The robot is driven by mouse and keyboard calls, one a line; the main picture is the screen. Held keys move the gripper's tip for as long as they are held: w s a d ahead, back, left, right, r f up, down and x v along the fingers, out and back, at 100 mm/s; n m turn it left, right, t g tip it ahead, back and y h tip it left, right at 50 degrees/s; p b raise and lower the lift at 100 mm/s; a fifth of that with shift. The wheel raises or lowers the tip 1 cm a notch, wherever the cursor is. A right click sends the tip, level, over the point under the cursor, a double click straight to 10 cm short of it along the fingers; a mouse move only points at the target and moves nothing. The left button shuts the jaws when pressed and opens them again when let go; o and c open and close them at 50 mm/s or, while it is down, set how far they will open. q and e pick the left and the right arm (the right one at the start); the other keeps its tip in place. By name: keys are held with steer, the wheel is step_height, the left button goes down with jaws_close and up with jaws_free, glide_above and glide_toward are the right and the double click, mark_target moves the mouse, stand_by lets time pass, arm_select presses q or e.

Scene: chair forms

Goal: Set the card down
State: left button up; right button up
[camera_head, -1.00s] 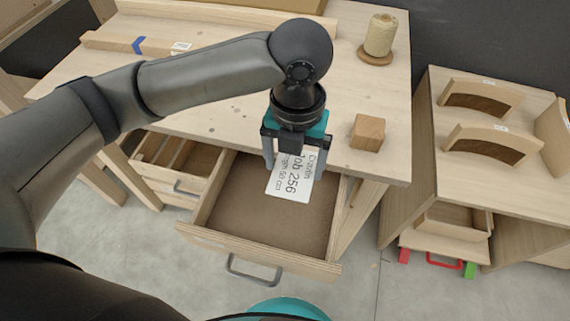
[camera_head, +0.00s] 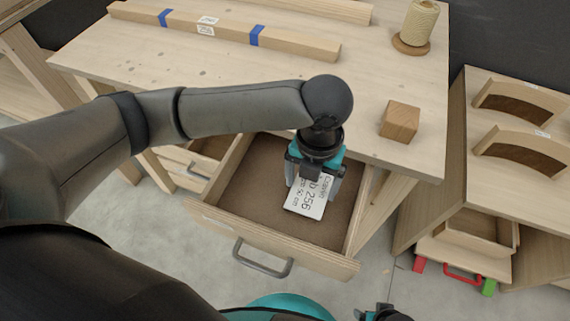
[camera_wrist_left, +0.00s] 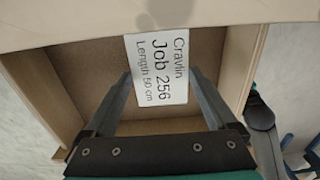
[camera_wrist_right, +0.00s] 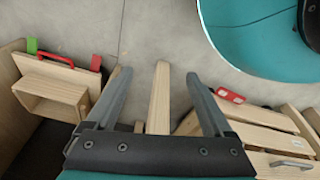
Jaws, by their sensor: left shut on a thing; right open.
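The white card (camera_head: 306,203) reads "Cravlin Job 256, Length 50 cm". My left gripper (camera_head: 313,190) is shut on the card's two side edges, and the left wrist view shows the card (camera_wrist_left: 160,85) between its fingers. Gripper and card are inside the open drawer (camera_head: 215,222), over its brown bottom, towards the right side. I cannot tell whether the card touches the bottom. My right gripper (camera_wrist_right: 157,73) is open and empty, away from the drawer; only a bit of it shows at the bottom of the head view.
The workbench (camera_head: 230,90) above the drawer carries a wooden block (camera_head: 400,121), a twine spool (camera_head: 419,22) and a long beam with blue tape (camera_head: 230,32). A second bench (camera_head: 440,170) with curved wooden parts stands at the right. The drawer's left half is clear.

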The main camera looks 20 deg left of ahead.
arm_select(q)
steer(key=a, duration=0.1)
steer(key=w+a+f+b, duration=0.1)
steer(key=a, duration=0.1)
steer(key=shift+w+f, duration=0.3)
steer(key=shift+w, duration=0.1)
steer(key=shift+w+a+b, duration=0.55)
steer(key=shift+w+a, duration=0.05)
steer(key=shift+a, duration=0.25)
steer(key=shift+w+a+b, duration=0.3)
steer(key=shift+w+a, duration=0.1)
steer(key=shift+a, duration=0.25)
steer(key=shift+w+a+b, duration=0.25)
steer(key=shift+w+a, duration=0.1)
steer(key=shift+a, duration=0.25)
steer(key=shift+s+d+f, duration=0.1)
steer(key=shift+d+f, duration=0.05)
steer(key=shift+f, duration=0.15)
steer(key=shift+f+b, duration=0.2)
steer(key=shift+b, duration=0.15)
arm_select(e)
steer(key=w+a+r, duration=0.2)
steer(key=w+r, duration=0.2)
steer(key=r, duration=0.4)
steer(key=shift+w+t, duration=0.15)
steer(key=shift+t, duration=0.25)
